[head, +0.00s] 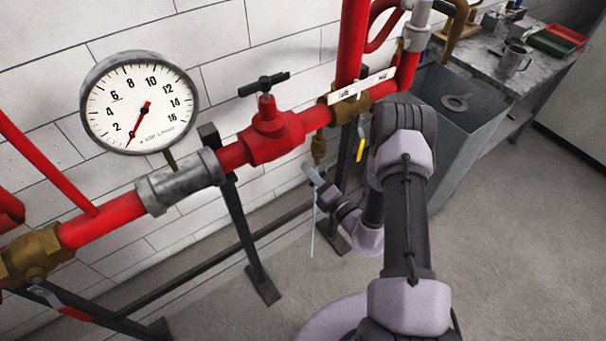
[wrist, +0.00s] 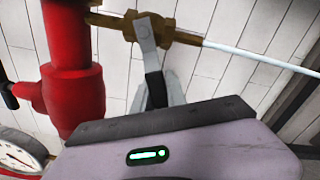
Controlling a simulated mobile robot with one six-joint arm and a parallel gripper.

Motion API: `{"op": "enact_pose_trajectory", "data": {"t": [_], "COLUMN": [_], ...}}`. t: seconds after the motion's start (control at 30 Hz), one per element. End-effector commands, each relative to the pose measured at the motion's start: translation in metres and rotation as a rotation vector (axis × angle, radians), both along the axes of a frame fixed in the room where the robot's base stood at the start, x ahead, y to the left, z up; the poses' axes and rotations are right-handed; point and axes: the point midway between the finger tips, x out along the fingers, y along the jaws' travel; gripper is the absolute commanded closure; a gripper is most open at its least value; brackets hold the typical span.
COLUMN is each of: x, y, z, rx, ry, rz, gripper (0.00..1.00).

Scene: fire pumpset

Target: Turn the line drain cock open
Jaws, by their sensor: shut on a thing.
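The brass drain cock (head: 319,150) hangs under the red pipe line in the head view. In the wrist view the cock (wrist: 183,36) lies across the top, beside a red pipe. Its flat grey lever (wrist: 147,33) lies across the body in the picture and has a dark grip. My gripper (wrist: 160,88) is shut on this lever. In the head view my gripper (head: 316,180) is small, just below the cock. A thin pale-blue stream (head: 313,232), like water, runs down from there. The stream (wrist: 260,58) also leaves the cock's outlet in the wrist view.
A yellow lever (head: 360,144) hangs close by. A grey bin (head: 436,150) and a bench (head: 497,58) stand right. The floor is open at lower right.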

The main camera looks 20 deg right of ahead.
Motion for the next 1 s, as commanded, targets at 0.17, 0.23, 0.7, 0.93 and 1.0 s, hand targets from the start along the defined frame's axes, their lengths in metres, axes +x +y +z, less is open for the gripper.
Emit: {"op": "enact_pose_trajectory", "data": {"t": [0.17,0.23,0.7,0.93,1.0], "x": [0.002,0.003,0.011,0.015,0.016], "y": [-0.005,-0.008,-0.031,-0.043,-0.046], "z": [-0.012,-0.016,-0.034,-0.038,-0.038], "rx": [-0.16,-0.223,-0.647,-0.834,-0.882], "ry": [-0.053,-0.074,-0.211,-0.271,-0.287], "rz": [0.002,0.001,-0.002,-0.001,-0.002], "gripper": [1.0,1.0,1.0,1.0,1.0]}}
